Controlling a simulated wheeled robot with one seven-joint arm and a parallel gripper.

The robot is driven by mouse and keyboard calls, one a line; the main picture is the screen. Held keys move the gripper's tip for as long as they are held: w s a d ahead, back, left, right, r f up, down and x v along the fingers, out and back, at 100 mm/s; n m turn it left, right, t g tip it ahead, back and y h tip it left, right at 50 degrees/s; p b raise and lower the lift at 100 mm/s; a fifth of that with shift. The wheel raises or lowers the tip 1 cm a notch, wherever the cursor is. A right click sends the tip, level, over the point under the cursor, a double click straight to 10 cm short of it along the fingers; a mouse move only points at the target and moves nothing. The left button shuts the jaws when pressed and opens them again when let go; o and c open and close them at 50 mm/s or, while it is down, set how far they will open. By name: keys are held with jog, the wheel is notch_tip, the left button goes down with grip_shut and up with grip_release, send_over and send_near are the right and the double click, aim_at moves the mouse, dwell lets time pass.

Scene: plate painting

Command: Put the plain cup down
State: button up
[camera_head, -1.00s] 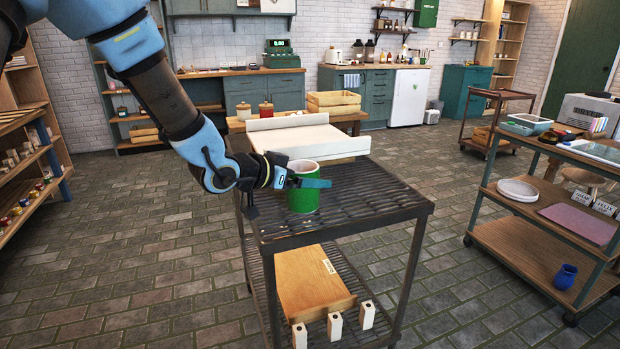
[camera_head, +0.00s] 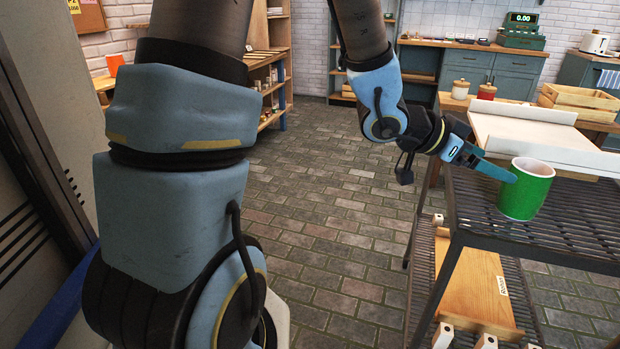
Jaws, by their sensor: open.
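A plain green cup (camera_head: 527,192) with a pale inside stands upright on the black slatted top of a metal cart (camera_head: 590,222), near its left side. My gripper (camera_head: 492,166) is open, to the left of the cup at about rim height. A blue finger reaches toward the cup, and its tip meets the cup's left edge in the picture. I cannot tell whether it touches. The second finger is not clearly visible. Nothing shows between the fingers.
A white board-like piece (camera_head: 540,140) lies behind the cup. A wooden board (camera_head: 468,280) lies on the cart's lower shelf. A wooden crate (camera_head: 580,98) and lidded jars stand on a table behind. Brick floor (camera_head: 330,220) is open left of the cart.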

jog(key=w+a+f+n+t+y, duration=0.35)
jog(key=w+a, duration=0.35)
jog(key=a, duration=0.4)
jog(key=w+a+f+n+t+y, duration=0.2)
jog(key=w+a+n+y, duration=0.35)
jog(key=a, duration=0.55)
jog(key=s+a+f+n+g+y, duration=0.1)
jog(key=s+a+n+g+y, duration=0.1)
jog(key=a, duration=0.6)
jog(key=s+a+f+n+g+y, duration=0.1)
jog(key=s+a+n+g+y, duration=0.1)
jog(key=s+a+n, duration=0.3)
jog(key=s+a+g, duration=0.1)
jog(key=s+a, duration=0.1)
jog(key=a, duration=0.2)
jog(key=shift+a, duration=0.25)
jog(key=shift+r, duration=0.1)
notch_tip(320, 180, up, 4)
jog(key=p, duration=0.4)
